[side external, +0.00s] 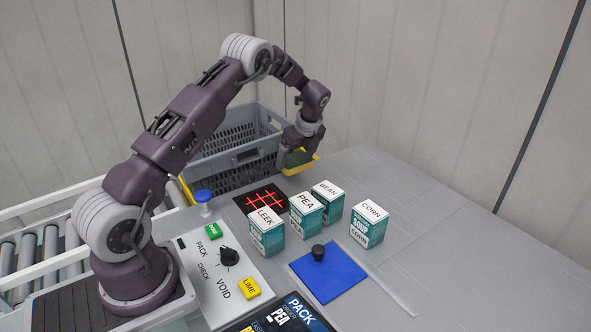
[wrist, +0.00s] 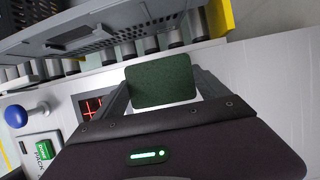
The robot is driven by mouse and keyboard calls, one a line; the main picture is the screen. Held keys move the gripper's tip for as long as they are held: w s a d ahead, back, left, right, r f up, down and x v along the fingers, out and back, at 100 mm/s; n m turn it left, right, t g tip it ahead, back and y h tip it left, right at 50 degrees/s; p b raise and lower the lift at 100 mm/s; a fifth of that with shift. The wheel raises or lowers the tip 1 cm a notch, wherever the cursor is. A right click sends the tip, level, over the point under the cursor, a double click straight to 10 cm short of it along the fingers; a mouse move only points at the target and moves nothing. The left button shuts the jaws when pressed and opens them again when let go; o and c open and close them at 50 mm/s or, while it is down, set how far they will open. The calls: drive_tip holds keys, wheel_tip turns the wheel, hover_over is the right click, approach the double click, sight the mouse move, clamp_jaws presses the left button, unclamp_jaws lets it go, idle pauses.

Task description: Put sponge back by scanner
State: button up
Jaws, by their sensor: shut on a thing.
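The sponge shows its dark green face in the wrist view (wrist: 160,84), held between the two fingers of my gripper (wrist: 162,92). In the side external view my gripper (side external: 298,150) is at the right end of the grey crate, shut on the sponge, which is small and partly hidden there. The scanner (side external: 262,198), a black plate with a glowing red grid, lies on the table in front of the crate. It also shows in the wrist view (wrist: 91,106), left of the sponge and partly covered by my gripper. The sponge is apart from the scanner.
A grey crate (side external: 215,165) stands behind the scanner. Soup boxes marked LEEK (side external: 267,238), PEA (side external: 306,220), BEAN (side external: 330,207) and CORN (side external: 367,230) stand right of it. A blue mat (side external: 325,282) holds a black knob. A blue button (side external: 203,197) stands left of the scanner.

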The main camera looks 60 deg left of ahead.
sight(296, 167)
drive_tip(key=shift+f, duration=1.85)
drive_tip(key=o, duration=1.3)
drive_tip(key=shift+r, duration=0.1)
drive_tip(key=v, duration=1.4)
drive_tip(key=s+d+r+n+t+h, duration=0.25)
drive_tip(key=s+d+r+n, duration=0.45)
drive_tip(key=s+d+r, duration=0.35)
drive_tip(key=s+d+r+n+t+h, duration=0.1)
drive_tip(key=s+d+n, duration=0.4)
drive_tip(key=s, duration=0.6)
drive_tip(key=s+d+r+n+t+h, duration=0.1)
drive_tip(key=s+d+n+t, duration=0.1)
drive_tip(key=s+d+n, duration=0.4)
drive_tip(key=s+d, duration=0.3)
drive_tip(key=s, duration=0.3)
drive_tip(key=shift+r, duration=0.15)
